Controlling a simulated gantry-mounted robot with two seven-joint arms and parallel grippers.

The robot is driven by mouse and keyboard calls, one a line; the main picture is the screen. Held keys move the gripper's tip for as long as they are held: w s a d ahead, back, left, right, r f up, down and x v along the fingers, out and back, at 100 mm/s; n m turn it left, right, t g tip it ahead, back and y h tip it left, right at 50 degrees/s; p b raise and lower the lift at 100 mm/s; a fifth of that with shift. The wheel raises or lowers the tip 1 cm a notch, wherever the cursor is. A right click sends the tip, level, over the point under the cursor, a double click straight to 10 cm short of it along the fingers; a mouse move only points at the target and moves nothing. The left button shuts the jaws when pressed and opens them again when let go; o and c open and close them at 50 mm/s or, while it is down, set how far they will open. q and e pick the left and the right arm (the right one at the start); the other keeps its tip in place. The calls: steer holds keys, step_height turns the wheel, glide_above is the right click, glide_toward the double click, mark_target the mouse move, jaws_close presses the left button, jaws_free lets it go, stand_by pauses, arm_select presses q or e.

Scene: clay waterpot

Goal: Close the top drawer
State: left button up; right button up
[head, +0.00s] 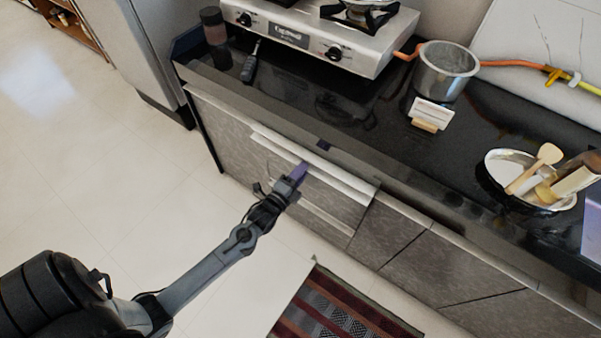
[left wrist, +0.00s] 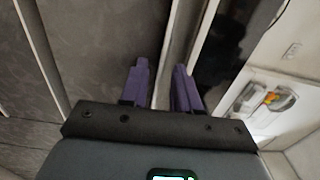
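The top drawer (head: 335,181) is in the grey cabinet under the counter in the head view. Its pale upper edge appears to stand out a little from the cabinet face; how far is hard to tell. My left gripper (head: 299,172) is at the upper edge of this drawer, near its middle. In the left wrist view the purple fingers of my left gripper (left wrist: 160,82) are apart, with a narrow gap between them. A pale strip (left wrist: 207,38) runs close by the right finger. I cannot tell whether the fingers touch the drawer. My right gripper is not in view.
The black counter (head: 335,125) holds a gas stove (head: 310,35), a metal pot (head: 444,70) and a bowl of utensils (head: 505,170). A striped rug (head: 340,308) lies on the floor before the cabinet. The pale floor to the left (head: 110,150) is clear.

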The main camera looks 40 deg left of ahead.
arm_select(q)
steer(key=shift+c, duration=0.5)
jaws_close()
stand_by(0.8)
